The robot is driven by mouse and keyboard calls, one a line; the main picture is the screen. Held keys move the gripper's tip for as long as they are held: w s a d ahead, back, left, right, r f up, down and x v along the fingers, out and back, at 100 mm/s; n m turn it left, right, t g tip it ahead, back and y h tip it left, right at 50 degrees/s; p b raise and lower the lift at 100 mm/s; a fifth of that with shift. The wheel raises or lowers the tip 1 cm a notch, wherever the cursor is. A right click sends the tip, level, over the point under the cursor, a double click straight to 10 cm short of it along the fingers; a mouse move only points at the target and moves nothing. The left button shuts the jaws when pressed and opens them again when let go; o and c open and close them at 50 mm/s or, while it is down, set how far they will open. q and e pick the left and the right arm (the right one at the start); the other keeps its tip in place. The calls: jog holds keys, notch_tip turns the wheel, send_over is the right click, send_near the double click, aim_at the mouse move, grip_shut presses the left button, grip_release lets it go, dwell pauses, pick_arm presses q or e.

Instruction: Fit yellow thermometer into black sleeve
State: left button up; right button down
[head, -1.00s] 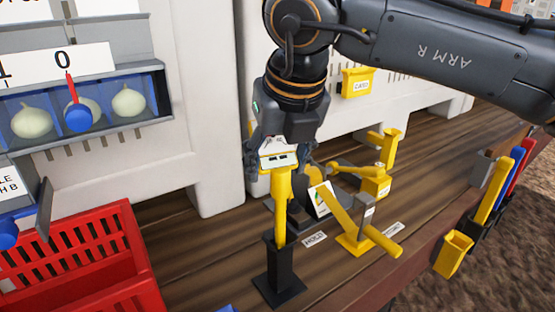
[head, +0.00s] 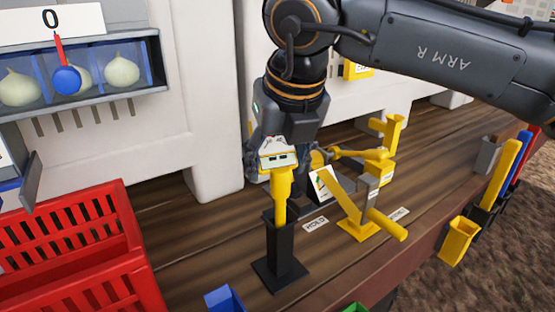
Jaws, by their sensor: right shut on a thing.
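The yellow thermometer (head: 281,184) is upright, with its wide head and small display at the top. My right gripper (head: 278,160) comes down from above and is shut on the thermometer's head. The black sleeve (head: 280,247) stands upright on a square base on the wooden deck. The thermometer's lower end is at the sleeve's mouth and its tip is hidden by the sleeve's front wall. I cannot tell how deep it sits. My left gripper is not in view.
A red crate (head: 125,252) stands at the left. Yellow fixtures (head: 362,210) stand close to the right of the sleeve. A blue object (head: 224,300) is at the bottom edge. Onions (head: 122,72) lie in a rack at the upper left. A yellow holder (head: 458,240) hangs at the deck's right edge.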

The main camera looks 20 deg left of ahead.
jog(key=shift+c, duration=1.8)
grip_release()
